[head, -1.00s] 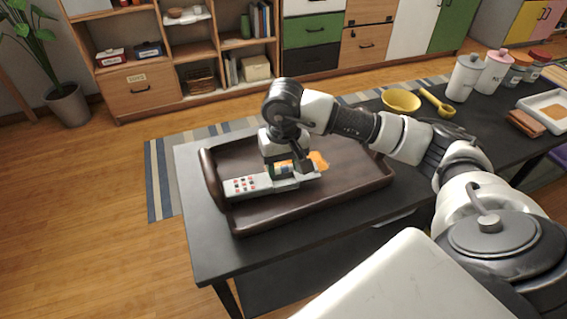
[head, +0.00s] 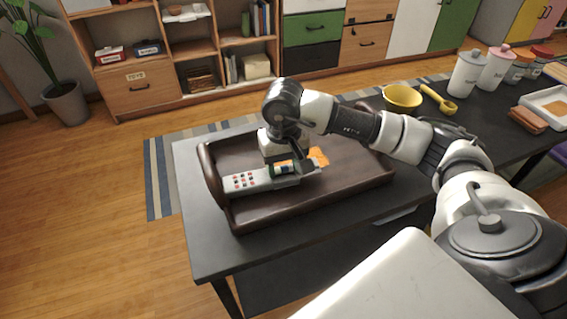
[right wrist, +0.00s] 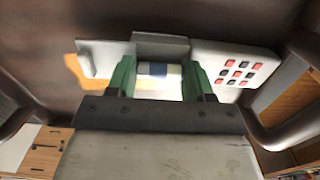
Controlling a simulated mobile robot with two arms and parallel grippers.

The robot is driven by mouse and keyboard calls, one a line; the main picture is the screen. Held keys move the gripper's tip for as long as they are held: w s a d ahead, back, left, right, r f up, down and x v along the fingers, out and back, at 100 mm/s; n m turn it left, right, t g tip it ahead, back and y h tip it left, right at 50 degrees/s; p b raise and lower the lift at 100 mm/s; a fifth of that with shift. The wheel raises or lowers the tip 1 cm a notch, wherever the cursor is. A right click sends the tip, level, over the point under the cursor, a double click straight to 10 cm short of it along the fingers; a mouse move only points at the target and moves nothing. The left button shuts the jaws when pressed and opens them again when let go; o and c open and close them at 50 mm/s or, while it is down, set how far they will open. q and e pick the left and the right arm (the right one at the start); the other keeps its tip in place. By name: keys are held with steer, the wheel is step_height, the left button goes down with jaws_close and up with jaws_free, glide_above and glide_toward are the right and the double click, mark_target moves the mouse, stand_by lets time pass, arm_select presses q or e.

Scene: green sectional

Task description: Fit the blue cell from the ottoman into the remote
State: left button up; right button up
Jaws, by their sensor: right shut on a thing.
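The remote (head: 248,180), pale grey with red and black buttons, lies in the brown tray (head: 225,212). It also shows in the right wrist view (right wrist: 213,65). My right gripper (head: 285,169) is over the remote's right part, pointing down. In the right wrist view its green fingers (right wrist: 160,78) are shut on the cell (right wrist: 158,70), which shows white and dark blue bands. The cell lies across between the fingers, at the remote's bay area; I cannot tell whether it is seated or just above. My left gripper is not in view.
An orange piece (head: 319,158) lies by the remote's right end. The tray sits on a black table (head: 205,245). A yellow bowl (head: 402,96), a yellow scoop (head: 438,101) and white canisters (head: 466,75) stand farther right. The tray's right part is clear.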

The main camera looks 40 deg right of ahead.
steer(key=o, duration=1)
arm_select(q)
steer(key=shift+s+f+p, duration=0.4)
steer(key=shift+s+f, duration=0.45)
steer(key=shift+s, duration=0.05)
arm_select(e)
step_height(320, 180, up, 11)
steer(key=shift+f, duration=0.1)
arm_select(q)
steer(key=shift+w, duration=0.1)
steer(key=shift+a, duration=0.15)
